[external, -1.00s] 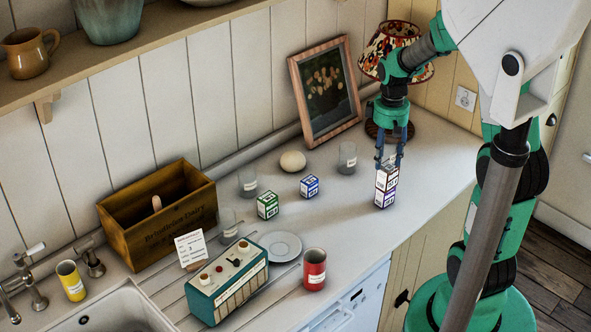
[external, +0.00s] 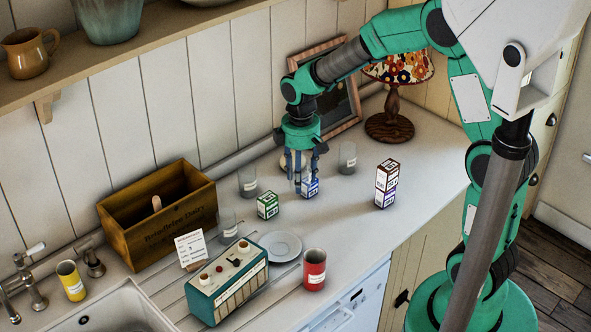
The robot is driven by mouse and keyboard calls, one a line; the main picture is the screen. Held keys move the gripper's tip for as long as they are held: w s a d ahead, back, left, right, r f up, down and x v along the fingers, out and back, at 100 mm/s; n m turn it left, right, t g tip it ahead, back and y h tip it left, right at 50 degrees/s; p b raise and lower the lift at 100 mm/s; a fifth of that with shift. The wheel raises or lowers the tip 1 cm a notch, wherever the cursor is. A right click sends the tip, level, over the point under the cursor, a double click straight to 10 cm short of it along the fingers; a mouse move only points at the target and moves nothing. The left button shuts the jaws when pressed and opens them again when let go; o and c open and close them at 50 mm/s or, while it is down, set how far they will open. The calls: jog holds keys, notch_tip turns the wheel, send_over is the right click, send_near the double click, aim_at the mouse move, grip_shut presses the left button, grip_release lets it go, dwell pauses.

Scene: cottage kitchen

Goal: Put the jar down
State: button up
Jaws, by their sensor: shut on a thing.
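My gripper (external: 304,172) points down over the middle of the counter, its fingers around the small blue-and-white box (external: 311,187). It looks shut on this box, which appears to rest on the counter; the contact is partly hidden. Clear glass jars with white labels stand on the counter: one left of my gripper (external: 247,183), one to its right (external: 347,158), and one near the wooden crate (external: 228,222). No jar can be made out between the fingers.
A brown-topped box (external: 386,172) sits on a purple box (external: 385,197) to the right. A green box (external: 267,206), a saucer (external: 283,247), a red tin (external: 314,270), a radio (external: 228,283) and a crate (external: 160,217) stand left or in front.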

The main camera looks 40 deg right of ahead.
aim_at(268, 238)
jog(key=a+n, duration=0.3)
jog(key=a, duration=0.9)
jog(key=shift+w+f, duration=0.2)
jog(key=shift+f, duration=1.1)
jog(key=shift+w+f, duration=0.15)
jog(key=shift+f, duration=1.15)
notch_tip(268, 238, down, 6)
jog(key=shift+f, duration=0.1)
jog(key=shift+f, duration=1.9)
jog(key=shift+f+b, duration=0.5)
jog(key=shift+f, duration=0.1)
